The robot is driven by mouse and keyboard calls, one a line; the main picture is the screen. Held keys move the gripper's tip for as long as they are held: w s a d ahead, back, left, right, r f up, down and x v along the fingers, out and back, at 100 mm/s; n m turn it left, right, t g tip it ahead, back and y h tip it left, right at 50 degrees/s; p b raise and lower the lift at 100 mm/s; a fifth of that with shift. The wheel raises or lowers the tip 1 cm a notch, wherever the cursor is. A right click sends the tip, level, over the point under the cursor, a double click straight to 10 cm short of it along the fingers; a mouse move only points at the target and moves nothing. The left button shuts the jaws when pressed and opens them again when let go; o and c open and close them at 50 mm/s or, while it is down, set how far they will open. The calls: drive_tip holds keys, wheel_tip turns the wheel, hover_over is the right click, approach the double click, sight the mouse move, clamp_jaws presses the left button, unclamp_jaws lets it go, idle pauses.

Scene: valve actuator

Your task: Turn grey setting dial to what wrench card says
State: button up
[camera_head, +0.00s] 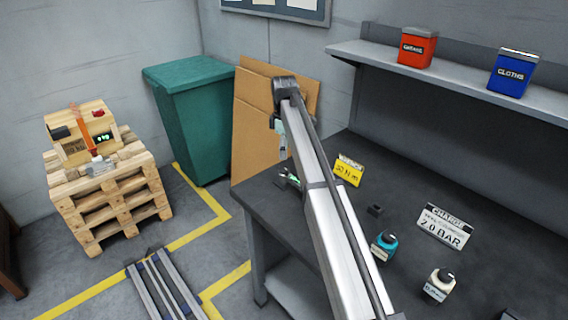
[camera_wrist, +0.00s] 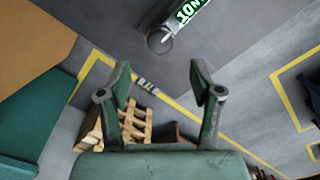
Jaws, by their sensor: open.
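The yellow wrench card (camera_head: 348,170) stands on the dark bench and appears to read 20 N m; its top line is too small to read surely. A wooden-boxed unit (camera_head: 76,151) on stacked pallets at the left has an orange upright part, a small green display (camera_head: 103,137) and a red part. I cannot pick out the grey setting dial for certain. My gripper (camera_wrist: 163,86) is open and empty in the wrist view, pointing down toward the floor and pallets. In the head view my arm mostly hides it near the bench's far left corner.
A cylinder with green lettering (camera_wrist: 186,16) and a grey ring end shows ahead of the fingers. A green bin (camera_head: 190,115) stands behind. Yellow-lined floor lies between.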

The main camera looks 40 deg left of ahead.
sight(284, 167)
wheel_tip(284, 167, down, 7)
drive_tip(key=shift+f+p, duration=0.2)
drive_tip(key=shift+p, duration=0.5)
drive_tip(key=c, duration=1.2)
